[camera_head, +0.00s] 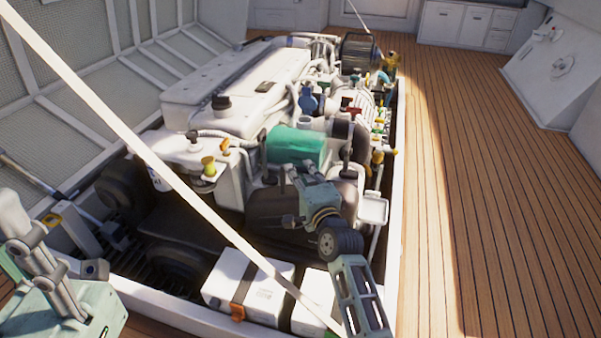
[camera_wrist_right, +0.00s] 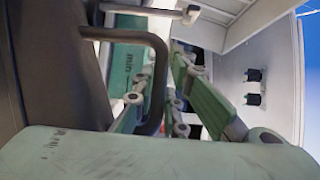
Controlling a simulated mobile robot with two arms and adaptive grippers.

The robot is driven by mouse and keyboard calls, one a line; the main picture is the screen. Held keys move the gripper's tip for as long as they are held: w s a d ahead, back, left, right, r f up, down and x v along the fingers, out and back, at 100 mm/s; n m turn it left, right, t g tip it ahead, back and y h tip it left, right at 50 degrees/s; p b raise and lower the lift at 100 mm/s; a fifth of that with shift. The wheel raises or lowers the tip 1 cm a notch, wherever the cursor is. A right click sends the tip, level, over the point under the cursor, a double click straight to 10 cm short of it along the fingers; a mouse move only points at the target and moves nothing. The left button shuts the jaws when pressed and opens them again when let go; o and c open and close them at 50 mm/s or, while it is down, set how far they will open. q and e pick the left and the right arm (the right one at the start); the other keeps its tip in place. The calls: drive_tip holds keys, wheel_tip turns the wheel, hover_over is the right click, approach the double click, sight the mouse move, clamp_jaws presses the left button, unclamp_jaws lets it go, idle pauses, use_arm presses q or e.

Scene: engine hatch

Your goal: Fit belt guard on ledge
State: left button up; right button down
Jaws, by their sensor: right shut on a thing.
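The dark brown belt guard (camera_head: 275,208) hangs at the near end of the white engine, partly hidden behind my right gripper. In the right wrist view the guard (camera_wrist_right: 60,70) fills the left side, and its bent bar handle (camera_wrist_right: 157,65) runs between my fingers. My right gripper (camera_head: 297,172) is shut on that handle; it also shows in the wrist view (camera_wrist_right: 160,105). I cannot make out the ledge clearly or tell whether the guard touches it. My left gripper (camera_head: 32,238) is at the lower left, away from the guard; its jaw opening is unclear.
A teal unit (camera_head: 296,145) sits on the engine just beyond the guard. White battery boxes (camera_head: 245,285) stand in front. A white frame (camera_head: 398,190) edges the hatch at right, with open plank floor (camera_head: 470,220) beyond. A pale diagonal bar (camera_head: 150,160) crosses the view.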

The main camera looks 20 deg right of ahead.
drive_tip(key=shift+r, duration=0.1)
drive_tip(key=c, duration=1.7)
unclamp_jaws()
drive_tip(key=shift+s+f, duration=0.1)
drive_tip(key=shift+f, duration=0.25)
drive_tip(key=s, duration=1.2)
drive_tip(key=shift+d+r, duration=0.2)
